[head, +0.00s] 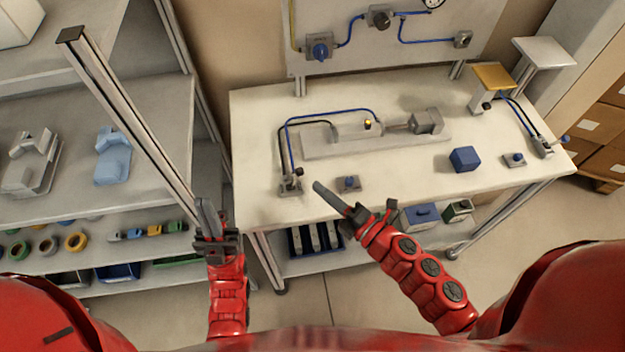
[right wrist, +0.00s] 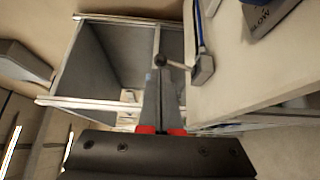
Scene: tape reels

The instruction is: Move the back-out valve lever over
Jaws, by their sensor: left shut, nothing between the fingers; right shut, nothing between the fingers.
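A small grey valve (head: 290,187) with a short dark lever stands at the front left of the white workbench (head: 250,140), with blue and black tubes running from it. My right gripper (head: 318,187) is shut and empty, pointing left just right of the valve. In the right wrist view its fingertips (right wrist: 160,76) overlap the knob; I cannot tell whether they touch. My left gripper (head: 204,205) is shut and empty, left of the bench.
A cylinder rig (head: 310,145) lies behind the valve. Another valve (head: 543,146) is at the bench's right end. A rack post (head: 130,120) stands near my left arm.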

